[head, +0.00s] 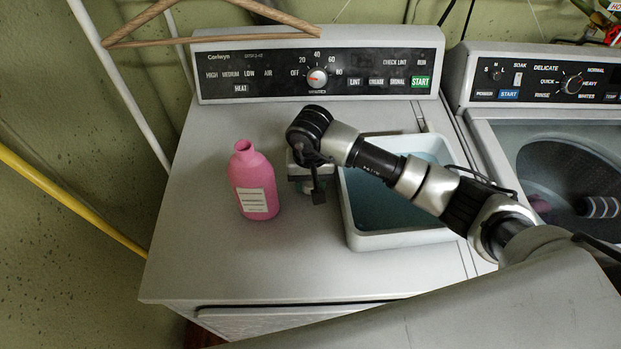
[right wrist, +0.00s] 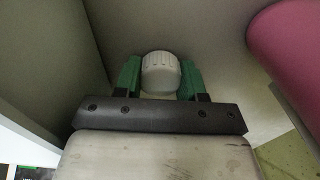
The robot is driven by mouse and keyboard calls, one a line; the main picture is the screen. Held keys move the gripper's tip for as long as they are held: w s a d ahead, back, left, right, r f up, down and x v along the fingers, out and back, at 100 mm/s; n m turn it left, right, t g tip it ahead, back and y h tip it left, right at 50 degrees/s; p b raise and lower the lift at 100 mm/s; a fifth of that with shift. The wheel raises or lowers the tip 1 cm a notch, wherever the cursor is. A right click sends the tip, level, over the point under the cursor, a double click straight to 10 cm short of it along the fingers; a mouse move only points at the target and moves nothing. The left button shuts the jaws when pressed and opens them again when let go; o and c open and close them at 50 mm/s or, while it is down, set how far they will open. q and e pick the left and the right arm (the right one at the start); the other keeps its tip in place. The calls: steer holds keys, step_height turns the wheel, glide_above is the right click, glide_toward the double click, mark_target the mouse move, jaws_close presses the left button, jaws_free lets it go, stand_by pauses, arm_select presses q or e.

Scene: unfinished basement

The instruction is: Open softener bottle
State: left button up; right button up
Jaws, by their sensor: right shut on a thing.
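The pink softener bottle (head: 253,183) stands upright on the dryer top, left of my right gripper (head: 308,188). Its neck is open and bare, with no cap on it, and a white label faces front. In the right wrist view, a white ridged cap (right wrist: 160,73) sits between the green fingers of my right gripper, which is shut on it. In the head view the cap is mostly hidden by the gripper. The bottle's pink side shows at the upper right of the wrist view (right wrist: 290,50), apart from the fingers. My left gripper is not in view.
The dryer top (head: 215,270) is clear in front and left of the bottle. A white basin (head: 400,241) stands right of the gripper, under my right arm. A washer (head: 480,110) stands to the right. A wooden hanger (head: 210,39) hangs above the dryer's panel.

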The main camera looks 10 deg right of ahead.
steer(key=shift+f, duration=0.1)
steer(key=shift+f+b, duration=0.1)
steer(key=shift+b, duration=0.2)
steer(key=o, duration=1)
